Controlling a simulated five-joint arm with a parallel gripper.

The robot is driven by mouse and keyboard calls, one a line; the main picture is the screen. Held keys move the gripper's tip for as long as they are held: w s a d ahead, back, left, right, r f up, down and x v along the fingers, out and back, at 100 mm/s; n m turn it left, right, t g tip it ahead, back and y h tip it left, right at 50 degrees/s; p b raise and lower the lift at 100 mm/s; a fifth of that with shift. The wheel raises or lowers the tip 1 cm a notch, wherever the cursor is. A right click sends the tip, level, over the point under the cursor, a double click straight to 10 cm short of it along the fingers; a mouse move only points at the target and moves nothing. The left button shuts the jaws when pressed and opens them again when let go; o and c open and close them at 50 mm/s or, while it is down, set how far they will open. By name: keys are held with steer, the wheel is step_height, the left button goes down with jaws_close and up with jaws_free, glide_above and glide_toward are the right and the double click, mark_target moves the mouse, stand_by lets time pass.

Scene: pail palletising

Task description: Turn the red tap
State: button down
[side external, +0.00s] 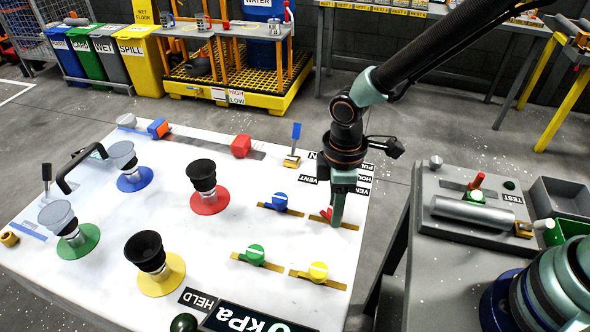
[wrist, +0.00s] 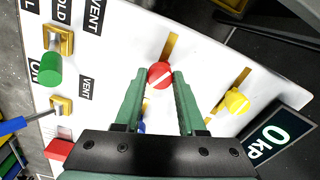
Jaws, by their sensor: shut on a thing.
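My gripper (side external: 337,213) points down at the tap from above. In the wrist view my gripper (wrist: 159,82) is shut on the red tap, one finger at each side. In the side view the finger hides part of the tap.
A blue tap (side external: 280,202), a green tap (side external: 255,255) and a yellow tap (side external: 318,270) stand nearby. A blue-handled lever (side external: 295,140) rises behind. Several suction cups stand on the left of the white panel (side external: 110,270). A kPa display (wrist: 272,138) lies at its edge.

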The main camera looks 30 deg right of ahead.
steer(key=m, duration=1.2)
stand_by(0.5)
steer(key=c, duration=0.5)
jaws_free()
step_height(320, 180, up, 12)
steer(key=shift+r, duration=0.1)
